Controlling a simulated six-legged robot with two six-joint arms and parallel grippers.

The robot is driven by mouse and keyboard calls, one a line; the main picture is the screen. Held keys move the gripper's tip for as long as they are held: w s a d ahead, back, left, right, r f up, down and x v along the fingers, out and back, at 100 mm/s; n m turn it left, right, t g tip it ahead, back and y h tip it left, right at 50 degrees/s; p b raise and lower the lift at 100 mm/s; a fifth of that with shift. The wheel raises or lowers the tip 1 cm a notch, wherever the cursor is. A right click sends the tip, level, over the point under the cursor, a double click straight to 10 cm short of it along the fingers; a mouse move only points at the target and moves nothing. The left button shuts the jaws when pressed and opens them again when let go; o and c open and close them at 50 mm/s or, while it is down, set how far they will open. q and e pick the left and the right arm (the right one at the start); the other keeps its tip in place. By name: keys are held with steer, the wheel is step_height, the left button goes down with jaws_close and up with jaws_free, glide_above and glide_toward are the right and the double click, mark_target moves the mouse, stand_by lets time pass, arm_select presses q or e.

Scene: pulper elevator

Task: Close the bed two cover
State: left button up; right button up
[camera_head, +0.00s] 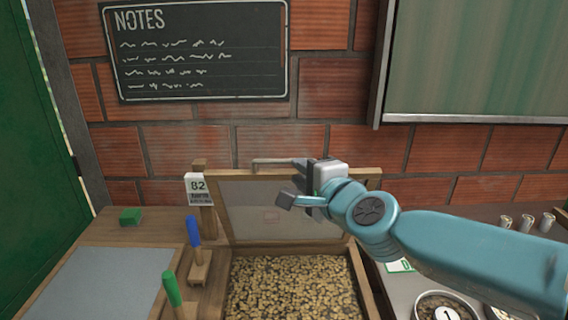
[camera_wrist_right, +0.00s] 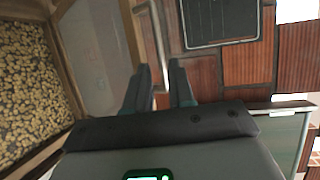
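The bed two cover (camera_head: 275,208), a mesh-like panel in a wooden frame, stands raised at the back of a bed of beans (camera_head: 290,285). A tag (camera_head: 198,188) reading B2 or 82 is beside it. A metal bar handle (camera_head: 272,161) is at the cover's top edge. My right gripper (camera_head: 289,199) is in front of the cover's upper right part. In the right wrist view its two fingers (camera_wrist_right: 162,88) are apart, and the handle (camera_wrist_right: 160,45) appears to run between them; contact cannot be told. The cover (camera_wrist_right: 97,45) also shows there. My left gripper is out of view.
A blue-handled tool (camera_head: 194,235), a green-handled tool (camera_head: 173,290) and a green block (camera_head: 131,216) lie left of the bed. Round containers (camera_head: 447,306) and small cups (camera_head: 526,223) are at right. A brick wall (camera_head: 330,90) stands close behind.

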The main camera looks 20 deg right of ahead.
mark_target(286, 162)
steer(key=x, duration=0.8)
steer(key=shift+w+p, duration=0.3)
steer(key=shift+s, duration=0.1)
jaws_close()
